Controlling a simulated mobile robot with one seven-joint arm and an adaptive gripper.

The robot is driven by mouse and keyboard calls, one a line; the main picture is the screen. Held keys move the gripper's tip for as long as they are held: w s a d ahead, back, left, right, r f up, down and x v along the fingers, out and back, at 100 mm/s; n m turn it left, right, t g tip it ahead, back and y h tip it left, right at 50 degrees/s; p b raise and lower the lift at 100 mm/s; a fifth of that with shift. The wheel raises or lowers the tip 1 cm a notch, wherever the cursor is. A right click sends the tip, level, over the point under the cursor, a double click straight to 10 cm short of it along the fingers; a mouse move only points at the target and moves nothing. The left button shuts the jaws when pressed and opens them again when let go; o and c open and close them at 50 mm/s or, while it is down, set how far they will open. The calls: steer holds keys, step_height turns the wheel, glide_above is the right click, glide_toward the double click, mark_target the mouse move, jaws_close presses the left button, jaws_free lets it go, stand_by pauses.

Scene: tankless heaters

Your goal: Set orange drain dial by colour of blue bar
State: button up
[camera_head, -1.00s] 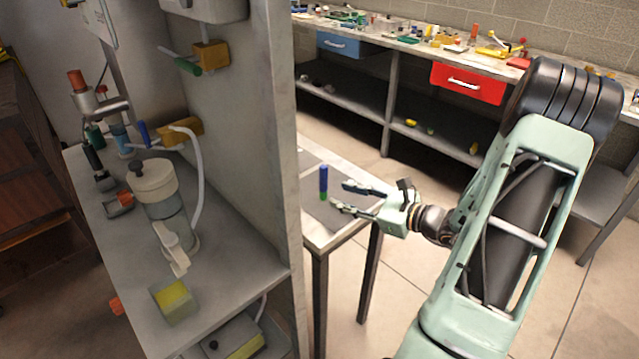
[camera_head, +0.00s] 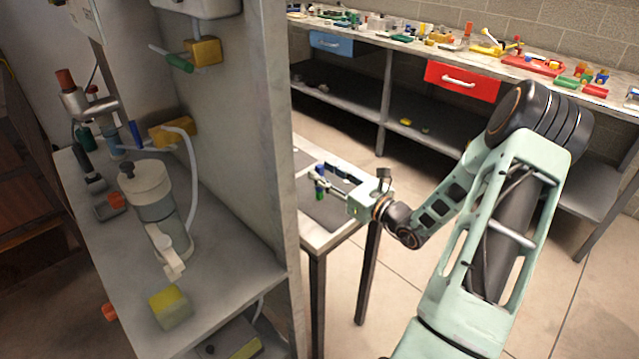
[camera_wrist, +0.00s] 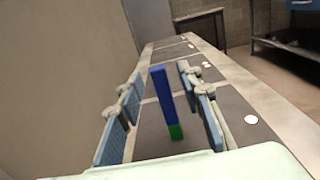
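A slim upright bar, blue above and green at its foot, stands on a dark panel of the narrow table; in the wrist view the blue bar (camera_wrist: 161,95) is between my finger pads, with gaps on both sides. It also shows in the head view (camera_head: 319,181), partly covered by my gripper (camera_head: 337,182). My gripper is open in the wrist view (camera_wrist: 160,108). An orange knob (camera_head: 109,312) sits at the front edge of the grey shelf on the left. Another orange part (camera_head: 116,201) is farther back on that shelf; I cannot tell which is the drain dial.
A tall grey wall panel (camera_head: 262,130) separates the shelf from the narrow table (camera_head: 318,240). A canister (camera_head: 150,195) and a yellow-topped block (camera_head: 170,307) stand on the shelf. A cluttered bench with a red drawer (camera_head: 461,81) runs along the back.

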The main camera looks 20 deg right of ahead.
steer(key=shift+x, duration=1.1)
jaws_close()
steer(key=shift+r, duration=0.1)
